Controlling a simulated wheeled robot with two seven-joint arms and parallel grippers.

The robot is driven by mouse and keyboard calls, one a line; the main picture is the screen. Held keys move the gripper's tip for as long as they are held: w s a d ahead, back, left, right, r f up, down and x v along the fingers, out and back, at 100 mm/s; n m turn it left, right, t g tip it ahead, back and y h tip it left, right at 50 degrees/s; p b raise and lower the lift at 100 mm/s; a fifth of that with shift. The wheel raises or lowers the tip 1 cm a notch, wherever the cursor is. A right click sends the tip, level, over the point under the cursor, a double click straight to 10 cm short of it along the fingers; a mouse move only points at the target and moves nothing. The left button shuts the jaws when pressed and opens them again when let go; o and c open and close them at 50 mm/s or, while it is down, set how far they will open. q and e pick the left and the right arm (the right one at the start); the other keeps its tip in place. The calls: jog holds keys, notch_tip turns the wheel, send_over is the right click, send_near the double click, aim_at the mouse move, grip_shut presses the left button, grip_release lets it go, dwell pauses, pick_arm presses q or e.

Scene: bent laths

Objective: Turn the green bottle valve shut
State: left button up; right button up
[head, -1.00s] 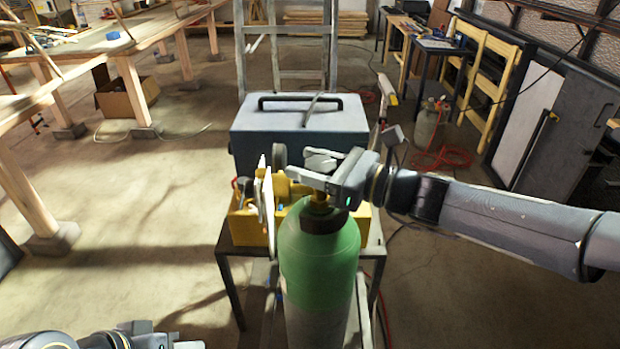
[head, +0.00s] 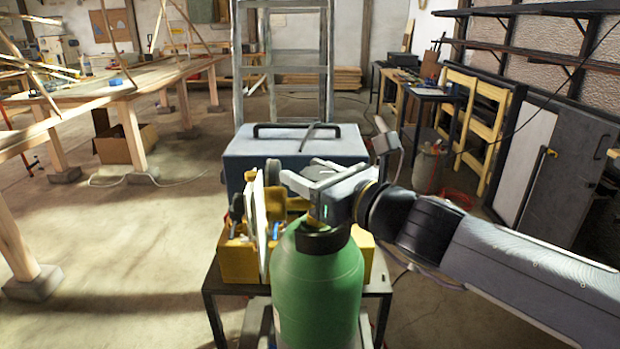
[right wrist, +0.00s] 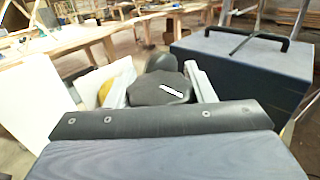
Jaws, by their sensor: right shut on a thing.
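The green bottle (head: 316,285) stands upright at the front, with a dark collar around its neck. Its dark valve handwheel (right wrist: 160,90) has a white mark on top and sits between the two fingers in the right wrist view. My right gripper (head: 318,178) reaches in from the right over the top of the bottle and is shut on the handwheel. In the right wrist view the pale fingers (right wrist: 160,84) flank the wheel on both sides. The gripper hides much of the valve in the head view. My left gripper is not in view.
A yellow unit (head: 238,262) with pale upright plates is close beside the bottle on a dark stand (head: 212,303). A blue-grey box (head: 250,150) with a black handle stands just behind. A ladder (head: 283,65) rises beyond it. Open floor lies to the left.

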jog(key=o, duration=1)
jog(key=shift+c, duration=0.2)
jog(key=p+v, duration=0.2)
jog(key=v, duration=0.5)
jog(key=shift+s+d, duration=0.3)
